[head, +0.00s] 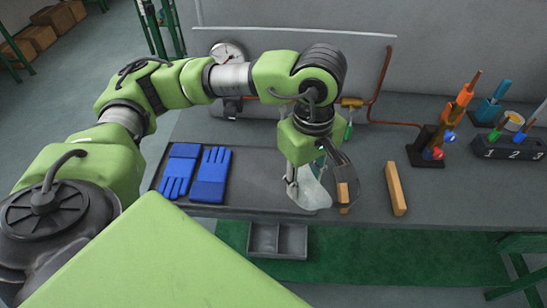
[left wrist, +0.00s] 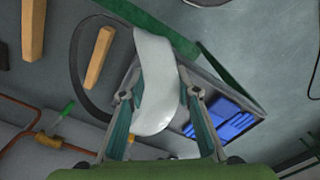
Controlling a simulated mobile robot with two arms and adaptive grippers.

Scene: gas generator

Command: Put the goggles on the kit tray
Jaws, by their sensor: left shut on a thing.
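The goggles (head: 311,190) have a clear, pale lens and a dark strap that hangs in a loop to the right. My left gripper (head: 307,172) points down and is shut on the lens. In the left wrist view the lens (left wrist: 157,85) sits between both fingers, and the strap loops to the left. The kit tray (head: 258,185) is a shallow dark tray on the bench. It holds two blue gloves (head: 210,175) at its left end. The goggles are over the tray's right part; whether they touch it I cannot tell. My right gripper is not in view.
A short wooden bar (head: 342,196) shows by the strap, and another wooden bar (head: 396,188) lies to its right. Coloured tools in a dark holder (head: 430,150) and a numbered black block (head: 508,150) stand farther right. The tray's middle is clear.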

